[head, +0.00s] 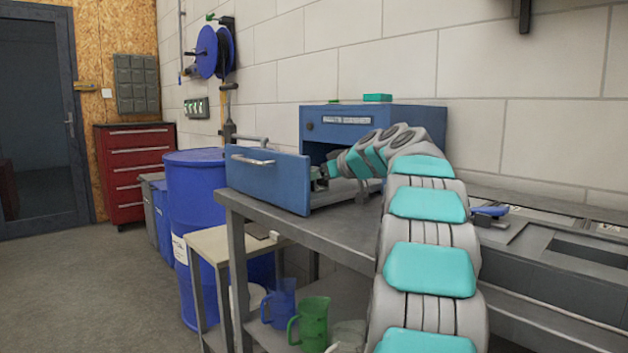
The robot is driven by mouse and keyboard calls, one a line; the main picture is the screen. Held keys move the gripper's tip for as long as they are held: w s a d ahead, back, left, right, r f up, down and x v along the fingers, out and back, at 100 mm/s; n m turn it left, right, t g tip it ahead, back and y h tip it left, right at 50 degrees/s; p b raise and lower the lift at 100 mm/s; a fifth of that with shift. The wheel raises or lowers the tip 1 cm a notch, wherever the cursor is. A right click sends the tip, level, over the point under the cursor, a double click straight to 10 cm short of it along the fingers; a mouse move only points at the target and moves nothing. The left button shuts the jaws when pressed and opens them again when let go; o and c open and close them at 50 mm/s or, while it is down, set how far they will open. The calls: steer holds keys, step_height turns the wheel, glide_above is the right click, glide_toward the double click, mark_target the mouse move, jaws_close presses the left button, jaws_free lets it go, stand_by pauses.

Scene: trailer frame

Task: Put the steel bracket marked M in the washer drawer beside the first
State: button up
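The blue washer (420,118) stands on the grey bench against the wall, with a label strip across its upper front. Its drawer (268,180) is pulled out toward the left, and its tall front panel has a light bar handle. My gripper (320,178) is at the drawer, behind the right end of that front panel. My arm reaches in from the right. The fingertips are small and partly hidden, so I cannot tell whether they are open or shut. No steel bracket and no letter M can be made out. The drawer's inside is mostly hidden by its front and my arm.
The grey bench top (335,232) is bare in front of the washer. A teal box (377,97) lies on the washer. A blue barrel (192,190) and a small table (222,243) stand left. Blue and green jugs (312,322) sit below. Open floor lies at left.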

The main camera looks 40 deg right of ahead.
steer(key=shift+o, duration=0.6)
steer(key=shift+r, duration=0.2)
steer(key=v, duration=1.2)
steer(key=shift+b, duration=0.35)
steer(key=shift+f, duration=0.15)
steer(key=shift+c, duration=0.2)
